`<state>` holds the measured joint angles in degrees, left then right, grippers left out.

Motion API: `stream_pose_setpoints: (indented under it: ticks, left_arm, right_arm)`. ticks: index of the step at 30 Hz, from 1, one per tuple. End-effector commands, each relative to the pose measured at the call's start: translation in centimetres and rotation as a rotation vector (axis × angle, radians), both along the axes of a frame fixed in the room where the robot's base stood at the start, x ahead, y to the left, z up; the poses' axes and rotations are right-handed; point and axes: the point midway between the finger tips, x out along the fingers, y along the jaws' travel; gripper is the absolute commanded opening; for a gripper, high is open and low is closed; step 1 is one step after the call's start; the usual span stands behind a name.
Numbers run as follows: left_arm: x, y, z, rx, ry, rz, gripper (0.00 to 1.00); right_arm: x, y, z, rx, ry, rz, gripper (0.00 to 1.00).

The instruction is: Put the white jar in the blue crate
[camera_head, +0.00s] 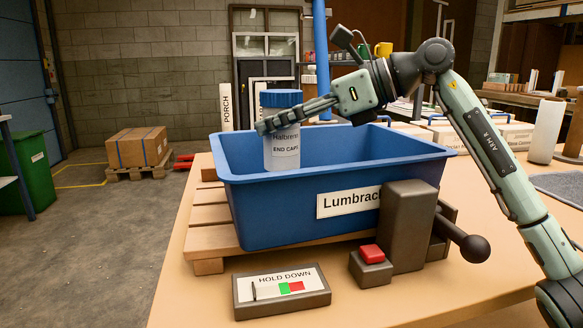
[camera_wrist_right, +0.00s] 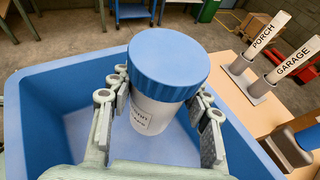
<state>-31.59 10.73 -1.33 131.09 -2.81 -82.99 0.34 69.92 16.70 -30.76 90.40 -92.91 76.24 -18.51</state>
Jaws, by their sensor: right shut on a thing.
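The white jar (camera_head: 282,150) has a blue lid and a label reading "END CAPS". My right gripper (camera_head: 290,115) is shut on it and holds it upright, over or partly inside the blue crate (camera_head: 300,207). In the right wrist view the jar (camera_wrist_right: 157,115) sits between the fingers of my right gripper (camera_wrist_right: 155,110), with the crate's blue walls (camera_wrist_right: 60,85) around it. I cannot tell whether the jar's base touches the crate floor. The crate is labelled "Lumbrac..." and stands on a wooden pallet. My left gripper is not in view.
A dark grey press-like block (camera_head: 405,225) with a ball-ended lever and a red button (camera_head: 372,254) stands before the crate's right front. A "HOLD DOWN" box (camera_head: 282,290) lies on the table front. "PORCH" (camera_wrist_right: 265,37) and "GARAGE" (camera_wrist_right: 295,62) signs stand beside the crate.

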Motion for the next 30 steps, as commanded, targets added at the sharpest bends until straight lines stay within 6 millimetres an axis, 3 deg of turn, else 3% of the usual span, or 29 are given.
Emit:
stream_pose_setpoints:
  ticks: [14,27,28,30]
  left_arm:
    - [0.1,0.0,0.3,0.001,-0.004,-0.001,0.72]
    - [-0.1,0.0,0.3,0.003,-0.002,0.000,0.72]
    - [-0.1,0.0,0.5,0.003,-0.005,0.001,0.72]
    - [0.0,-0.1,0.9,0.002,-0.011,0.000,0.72]
  right_arm:
    - [0.0,0.0,-5.4,0.002,0.001,-0.001,0.17]
    - [0.0,0.0,-5.9,0.001,-0.003,-0.001,0.17]
    - [0.0,0.0,-6.0,0.000,-0.002,0.000,0.49]
    - [0.0,0.0,-5.9,0.001,-0.001,-0.001,0.58]
